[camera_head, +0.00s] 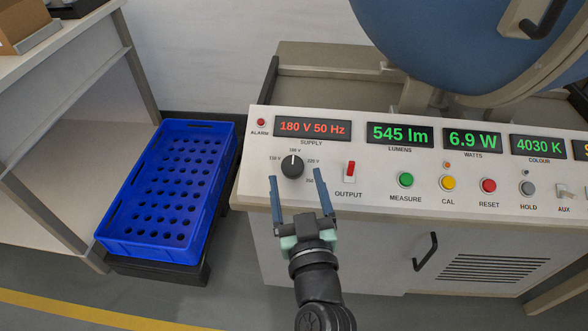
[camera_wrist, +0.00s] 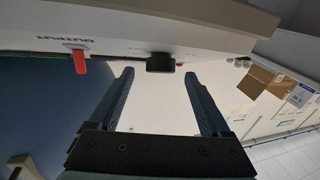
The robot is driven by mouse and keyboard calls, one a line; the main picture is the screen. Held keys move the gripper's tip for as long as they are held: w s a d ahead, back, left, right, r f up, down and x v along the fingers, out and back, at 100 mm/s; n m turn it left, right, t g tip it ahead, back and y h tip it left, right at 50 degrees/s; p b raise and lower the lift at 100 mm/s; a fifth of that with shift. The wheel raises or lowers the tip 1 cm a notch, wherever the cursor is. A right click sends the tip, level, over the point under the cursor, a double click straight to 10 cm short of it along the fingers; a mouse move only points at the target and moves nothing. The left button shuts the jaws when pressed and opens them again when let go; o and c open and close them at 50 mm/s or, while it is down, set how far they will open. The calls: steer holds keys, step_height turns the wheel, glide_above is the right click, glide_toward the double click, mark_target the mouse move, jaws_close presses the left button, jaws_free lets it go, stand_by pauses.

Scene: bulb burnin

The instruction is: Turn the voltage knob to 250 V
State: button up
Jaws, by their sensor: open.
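The voltage knob (camera_head: 292,166) is a round black dial on the left of the white console panel. Its white mark points up at the 180 V label, and the red supply display (camera_head: 312,128) reads 180 V 50 Hz. The labels 150 V and 220 V sit left and right of the knob; the lower-right label is partly hidden by a finger. My gripper (camera_head: 297,178) is open in front of the knob, fingers pointing at the panel. In the wrist view, the knob (camera_wrist: 160,62) shows dark between and beyond the two fingertips (camera_wrist: 158,73), apparently not gripped.
The red output switch (camera_head: 349,172) is close to the right of the knob and of my right finger. Several coloured buttons run further right. A blue crate (camera_head: 112,244) with holes stands left of the console. A cabinet handle (camera_head: 426,252) sticks out below.

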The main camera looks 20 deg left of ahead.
mark_target(294, 171)
steer(key=shift+x, duration=1.55)
jaws_close()
